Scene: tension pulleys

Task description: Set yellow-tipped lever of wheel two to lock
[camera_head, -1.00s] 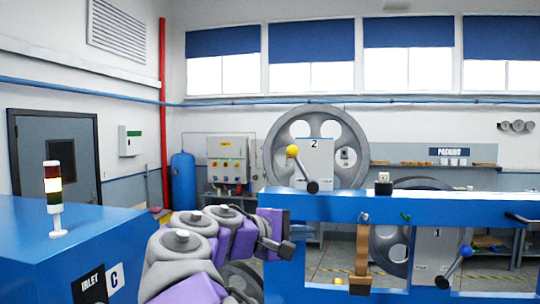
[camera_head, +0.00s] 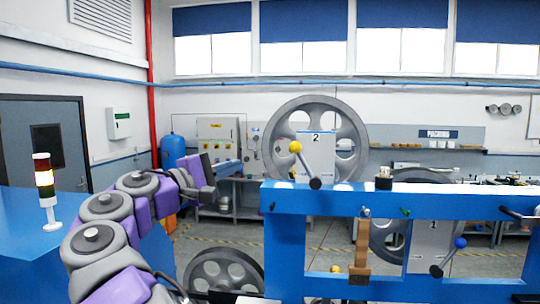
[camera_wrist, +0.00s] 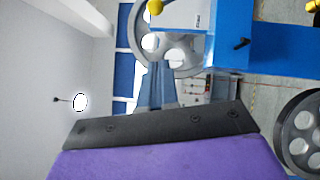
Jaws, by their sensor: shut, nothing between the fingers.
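Wheel two (camera_head: 346,118) is a large grey spoked wheel behind a light plate marked 2 (camera_head: 316,155). Its lever has a yellow ball tip (camera_head: 295,147) and a dark arm slanting up-left from a pivot on top of the blue frame. The yellow ball also shows at the top edge of the wrist view (camera_wrist: 155,7). My gripper (camera_head: 238,166) is raised left of the lever, apart from it, and is shut and empty. Its closed fingers (camera_wrist: 156,85) point toward the wheel in the wrist view. Lock markings cannot be read.
The blue frame (camera_head: 400,200) spans the right side. A blue-tipped lever (camera_head: 460,243) sits by the plate marked 1. A blue cabinet with a signal light (camera_head: 43,180) stands at the left. Open air lies between my gripper and the yellow tip.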

